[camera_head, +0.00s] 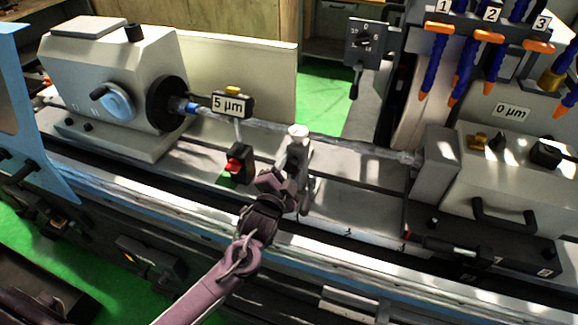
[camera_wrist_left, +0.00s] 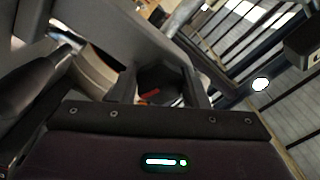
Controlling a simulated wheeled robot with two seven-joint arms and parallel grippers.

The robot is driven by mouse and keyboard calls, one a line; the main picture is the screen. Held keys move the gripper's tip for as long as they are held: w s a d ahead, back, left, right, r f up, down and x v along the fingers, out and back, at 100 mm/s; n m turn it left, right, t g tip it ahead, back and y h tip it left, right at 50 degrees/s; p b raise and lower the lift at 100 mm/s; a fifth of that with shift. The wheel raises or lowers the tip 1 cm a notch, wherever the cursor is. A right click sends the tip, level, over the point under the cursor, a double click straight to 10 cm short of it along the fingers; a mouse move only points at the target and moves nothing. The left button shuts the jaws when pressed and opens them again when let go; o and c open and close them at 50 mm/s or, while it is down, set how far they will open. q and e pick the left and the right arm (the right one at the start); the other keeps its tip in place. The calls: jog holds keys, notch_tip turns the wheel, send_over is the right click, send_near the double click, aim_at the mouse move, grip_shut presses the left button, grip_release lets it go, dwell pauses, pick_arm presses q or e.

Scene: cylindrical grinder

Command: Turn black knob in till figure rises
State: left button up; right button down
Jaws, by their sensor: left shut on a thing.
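The black knob (camera_wrist_left: 160,86) shows in the left wrist view as a dark faceted piece with a red mark, between the two fingers of my left gripper (camera_wrist_left: 158,88). The fingers are shut on its sides. In the head view my left gripper (camera_head: 288,182) is at the front of the upright rest with a white top (camera_head: 298,131), which stands by the long shaft (camera_head: 330,142). There the gripper hides the knob. A small display (camera_head: 232,104) on the gauge reads 5 µm. A label on the right-hand unit (camera_head: 512,111) reads 0 µm. My right gripper is not in view.
A gauge base with a red knob (camera_head: 235,164) stands just left of my gripper. The headstock (camera_head: 112,85) is at left and the tailstock (camera_head: 505,175) at right. Blue hoses (camera_head: 432,60) hang at upper right. The bed rail (camera_head: 365,205) right of my gripper is clear.

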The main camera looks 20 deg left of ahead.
pick_arm(q)
jog(key=shift+m+p, duration=0.45)
jog(key=shift+m, duration=1.25)
jog(key=o, duration=1)
jog(key=shift+s+f, duration=0.15)
jog(key=shift+s, duration=0.4)
jog(key=s+b, duration=0.2)
jog(key=s, duration=0.4)
jog(key=shift+s+a+b, duration=0.1)
jog(key=shift+s+b, duration=0.3)
